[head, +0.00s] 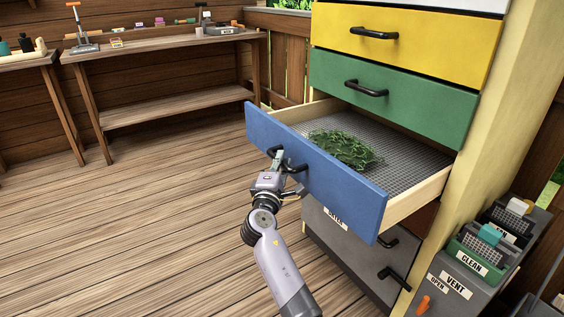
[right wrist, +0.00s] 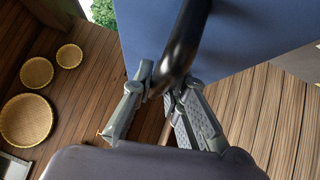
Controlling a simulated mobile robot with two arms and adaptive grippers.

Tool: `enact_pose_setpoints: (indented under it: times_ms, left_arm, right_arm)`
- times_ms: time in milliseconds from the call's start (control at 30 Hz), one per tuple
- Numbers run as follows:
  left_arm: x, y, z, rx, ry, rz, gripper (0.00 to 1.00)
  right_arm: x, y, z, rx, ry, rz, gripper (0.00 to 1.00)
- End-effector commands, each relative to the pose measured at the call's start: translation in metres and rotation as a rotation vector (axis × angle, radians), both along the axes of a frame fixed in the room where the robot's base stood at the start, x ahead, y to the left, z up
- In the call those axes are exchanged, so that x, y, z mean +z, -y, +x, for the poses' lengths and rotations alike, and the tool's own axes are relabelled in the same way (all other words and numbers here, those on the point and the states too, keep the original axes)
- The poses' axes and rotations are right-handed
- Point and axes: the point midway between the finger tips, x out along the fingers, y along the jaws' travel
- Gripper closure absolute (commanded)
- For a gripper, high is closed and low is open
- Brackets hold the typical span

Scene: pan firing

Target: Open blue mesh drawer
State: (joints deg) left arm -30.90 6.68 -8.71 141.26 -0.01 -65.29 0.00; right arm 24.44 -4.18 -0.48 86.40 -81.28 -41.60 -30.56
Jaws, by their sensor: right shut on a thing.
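The blue mesh drawer (head: 320,172) is pulled well out of the tall cabinet. Its mesh floor (head: 415,160) shows, with a heap of green leaves (head: 345,147) lying on it. My right gripper (head: 280,165) is at the drawer's blue front, shut on its black handle. In the right wrist view the fingers (right wrist: 165,85) close around the black handle (right wrist: 183,45), with the blue front (right wrist: 245,40) behind it. My left gripper is in neither view.
Above are a green drawer (head: 400,95) and a yellow drawer (head: 410,40), both shut. A grey drawer (head: 350,245) is below. A box labelled VENT (head: 450,285) stands at the lower right. Workbenches (head: 165,55) line the back wall. The plank floor (head: 130,220) at left is clear.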

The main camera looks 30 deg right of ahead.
Motion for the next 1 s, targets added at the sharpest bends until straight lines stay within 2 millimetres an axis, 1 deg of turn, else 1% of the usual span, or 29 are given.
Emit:
enact_pose_setpoints:
  times_ms: [33, 67, 367, 633, 733, 867, 1000]
  left_arm:
    - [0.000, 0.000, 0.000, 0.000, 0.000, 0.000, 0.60]
    - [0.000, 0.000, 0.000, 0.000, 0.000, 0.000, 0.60]
    - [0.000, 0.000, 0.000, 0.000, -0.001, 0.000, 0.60]
    - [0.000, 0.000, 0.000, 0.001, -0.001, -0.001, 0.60]
    - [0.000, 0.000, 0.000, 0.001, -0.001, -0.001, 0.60]
    - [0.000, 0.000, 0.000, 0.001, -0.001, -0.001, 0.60]
    - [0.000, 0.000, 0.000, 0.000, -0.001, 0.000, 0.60]
  right_arm:
    - [-0.001, 0.000, 0.000, 0.001, 0.000, 0.003, 1.00]
    - [-0.001, 0.000, 0.000, 0.001, 0.000, 0.003, 0.85]
    - [-0.001, 0.000, 0.000, 0.000, -0.001, 0.001, 0.65]
    - [0.000, 0.000, 0.000, 0.000, 0.000, 0.000, 0.65]
    - [-0.001, -0.004, -0.004, 0.002, 0.000, 0.000, 0.65]
    - [-0.004, -0.016, -0.019, 0.003, -0.001, 0.001, 0.65]
    - [-0.008, -0.032, -0.038, 0.002, -0.001, 0.002, 0.65]
